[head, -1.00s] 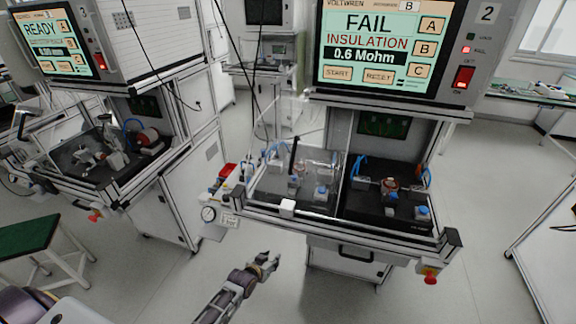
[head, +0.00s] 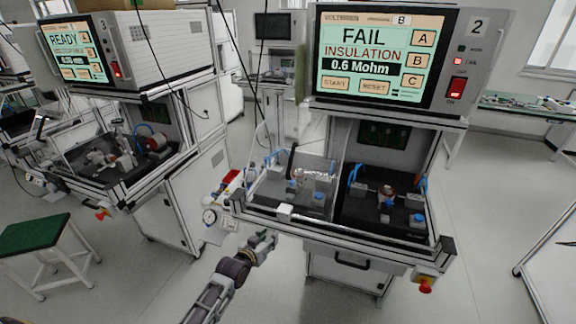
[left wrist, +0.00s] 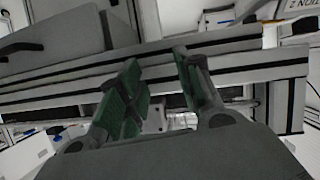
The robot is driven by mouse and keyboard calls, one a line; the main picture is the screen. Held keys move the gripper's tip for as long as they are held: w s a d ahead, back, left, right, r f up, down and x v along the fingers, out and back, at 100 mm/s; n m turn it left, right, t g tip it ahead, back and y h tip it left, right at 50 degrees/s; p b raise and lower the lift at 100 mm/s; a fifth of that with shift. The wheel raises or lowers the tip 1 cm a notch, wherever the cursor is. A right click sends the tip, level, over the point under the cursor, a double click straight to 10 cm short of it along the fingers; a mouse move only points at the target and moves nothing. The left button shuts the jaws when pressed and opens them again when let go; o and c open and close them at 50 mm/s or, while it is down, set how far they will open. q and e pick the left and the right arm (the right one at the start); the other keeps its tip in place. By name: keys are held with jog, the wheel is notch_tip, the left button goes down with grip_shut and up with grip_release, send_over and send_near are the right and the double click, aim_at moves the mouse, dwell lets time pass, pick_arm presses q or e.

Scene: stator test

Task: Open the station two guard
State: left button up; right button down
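Station two (head: 395,55), with a 2 on its panel and FAIL on its screen, stands right of centre in the head view. Its clear guard (head: 320,168) covers the left half of the test bay; the right half looks uncovered. A small white block (head: 285,211) sits at the front rail below the guard. My left gripper (head: 266,240) is below and left of that block, apart from the station. In the left wrist view its green-padded fingers (left wrist: 160,80) are open and empty, with metal rails beyond them. My right gripper is out of view.
Station three (head: 75,55) stands left, showing READY. A green-topped stool (head: 35,232) is at lower left. Floor is clear between the stations.

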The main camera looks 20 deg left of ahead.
aim_at(289, 164)
pick_arm(q)
jog(key=shift+w+r, duration=0.2)
jog(key=shift+r, duration=0.6)
notch_tip(289, 164, up, 24)
jog(key=d+t+h+b, duration=0.1)
jog(key=t, duration=0.3)
jog(key=shift+s+d+m+h, duration=0.3)
jog(key=shift+s, duration=0.1)
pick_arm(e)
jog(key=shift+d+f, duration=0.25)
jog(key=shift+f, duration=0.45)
pick_arm(q)
jog(key=shift+w, duration=0.15)
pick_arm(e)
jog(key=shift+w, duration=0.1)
